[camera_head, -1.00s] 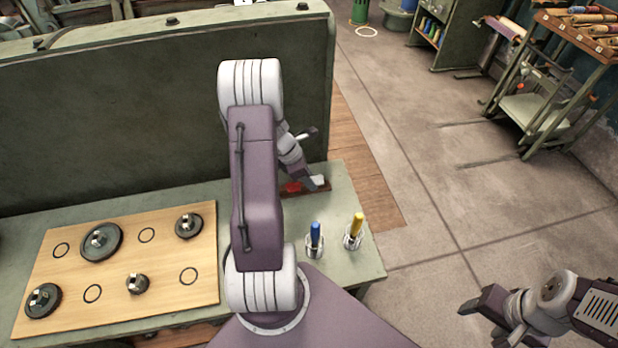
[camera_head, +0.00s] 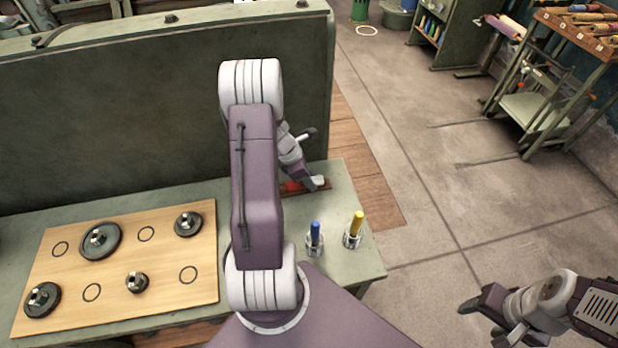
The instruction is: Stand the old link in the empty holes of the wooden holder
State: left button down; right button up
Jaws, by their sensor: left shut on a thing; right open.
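The wooden holder (camera_head: 325,184) is a narrow reddish-brown strip at the back right of the green table. A bright red patch (camera_head: 291,187) shows at its left part, partly behind my arm. My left gripper (camera_head: 317,183) is low at the holder's right part and is shut on the old link. The link itself is hidden by the fingers and too small to make out, so I cannot tell whether it touches the holes. The holes cannot be made out. My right gripper (camera_head: 487,314) is open and empty over the floor at the lower right.
A blue-handled tool (camera_head: 315,234) and a yellow-handled tool (camera_head: 355,226) stand in clear cups in front of the holder. A wooden board (camera_head: 200,262) with several dark gears lies on the left of the table. A tall green panel (camera_head: 150,110) rises behind.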

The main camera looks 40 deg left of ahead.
pick_arm(q)
jog(key=shift+c, duration=1.5)
grip_release()
notch_tip(320, 180, up, 8)
jog(key=p, duration=0.8)
jog(key=shift+r, duration=0.2)
